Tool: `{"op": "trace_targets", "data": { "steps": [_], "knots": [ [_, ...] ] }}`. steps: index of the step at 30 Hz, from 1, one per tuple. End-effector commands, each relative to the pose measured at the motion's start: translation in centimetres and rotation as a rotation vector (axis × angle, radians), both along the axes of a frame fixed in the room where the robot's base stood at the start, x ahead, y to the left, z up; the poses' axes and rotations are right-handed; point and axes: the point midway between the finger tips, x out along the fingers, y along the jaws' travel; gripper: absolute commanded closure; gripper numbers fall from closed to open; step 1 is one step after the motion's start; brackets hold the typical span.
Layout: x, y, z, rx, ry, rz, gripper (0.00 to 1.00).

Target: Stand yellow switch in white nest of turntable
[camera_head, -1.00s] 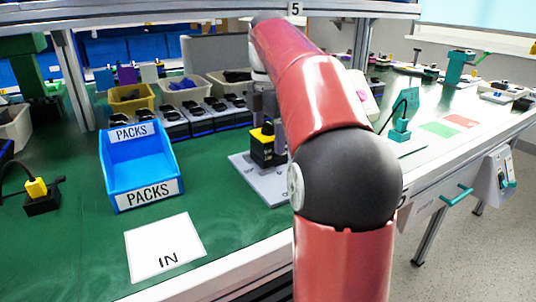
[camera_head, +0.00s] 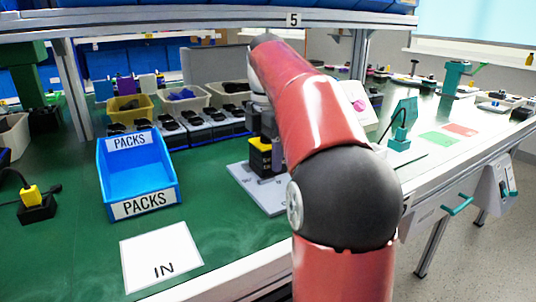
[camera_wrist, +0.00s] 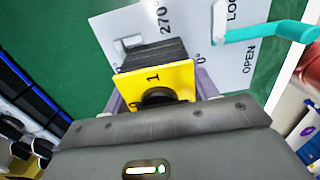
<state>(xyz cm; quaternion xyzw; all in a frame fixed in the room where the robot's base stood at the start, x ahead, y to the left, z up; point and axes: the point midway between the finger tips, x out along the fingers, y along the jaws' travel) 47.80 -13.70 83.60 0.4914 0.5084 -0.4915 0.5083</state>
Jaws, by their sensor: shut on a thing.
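The yellow switch (camera_head: 260,158) has a black body and a yellow face plate marked 1, and it also shows in the wrist view (camera_wrist: 160,76). My gripper (camera_head: 268,150) is shut on it, with a finger on each side in the wrist view (camera_wrist: 160,98). The switch is over or on the pale turntable plate (camera_head: 250,190), which shows 270°, 0°, LOCK and OPEN marks in the wrist view (camera_wrist: 189,45). A white rectangular frame (camera_wrist: 127,44), perhaps the nest, shows partly behind the switch. I cannot tell whether the switch touches it.
A teal lever (camera_wrist: 270,31) lies across the plate's right side. A blue PACKS bin (camera_head: 138,175) and a white IN card (camera_head: 160,257) are to the left. Several bins and black units line the back.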

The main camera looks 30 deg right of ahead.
Motion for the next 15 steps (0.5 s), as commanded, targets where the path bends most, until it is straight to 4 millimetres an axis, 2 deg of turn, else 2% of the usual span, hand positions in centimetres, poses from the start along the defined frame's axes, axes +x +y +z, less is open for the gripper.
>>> {"op": "trace_targets", "data": {
  "steps": [7, 15],
  "knots": [
    [0.0, 0.0, 0.5, 0.000, -0.001, 0.000, 0.62],
    [0.0, 0.0, 2.6, 0.000, -0.001, 0.000, 0.62]
  ]
}}
